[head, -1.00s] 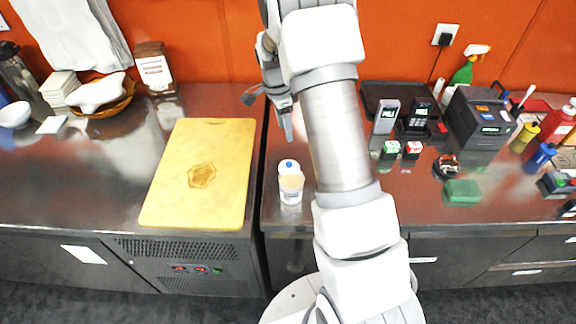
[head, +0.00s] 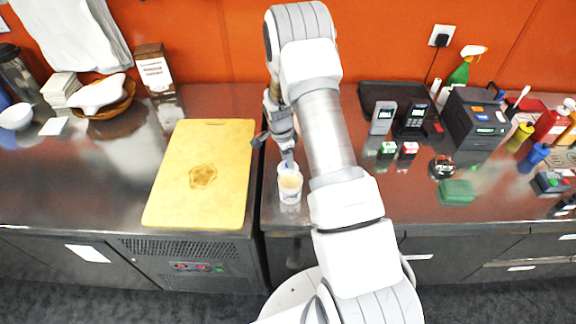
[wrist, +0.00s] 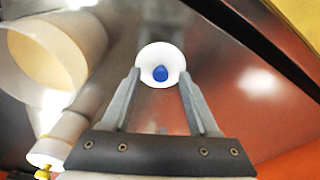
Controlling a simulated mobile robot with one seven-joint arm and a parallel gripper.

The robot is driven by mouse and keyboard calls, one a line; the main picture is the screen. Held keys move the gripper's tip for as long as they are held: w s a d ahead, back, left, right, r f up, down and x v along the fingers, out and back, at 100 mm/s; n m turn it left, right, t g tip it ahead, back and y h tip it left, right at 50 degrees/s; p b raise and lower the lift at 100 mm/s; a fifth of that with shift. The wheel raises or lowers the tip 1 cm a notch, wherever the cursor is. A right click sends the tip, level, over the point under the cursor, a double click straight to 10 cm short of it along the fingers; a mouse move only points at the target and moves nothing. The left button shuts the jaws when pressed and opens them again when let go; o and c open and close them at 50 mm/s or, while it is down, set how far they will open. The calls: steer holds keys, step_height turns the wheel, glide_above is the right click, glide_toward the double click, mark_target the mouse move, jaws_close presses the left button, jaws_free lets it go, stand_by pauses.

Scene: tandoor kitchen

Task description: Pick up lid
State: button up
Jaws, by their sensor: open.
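The lid (wrist: 148,55) is a small white round piece with a blue knob. In the wrist view it lies between and just beyond the tips of my gripper (wrist: 161,76), which is open and empty. In the head view my gripper (head: 288,162) is right over the lid and hides most of it. A white cup (head: 290,196) with beige contents stands just in front of the lid. It also shows large at the upper left of the wrist view (wrist: 22,72). I cannot tell whether the fingers touch the lid.
A yellow cutting board (head: 180,205) with a brown mark lies to the left. To the right are small red and green boxes, a green block (head: 457,192) and a black printer (head: 474,118). The counter between the cup and the green block is partly hidden by my arm.

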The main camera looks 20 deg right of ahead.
steer(key=shift+f, duration=0.35)
jaws_close()
steer(key=shift+r, duration=0.15)
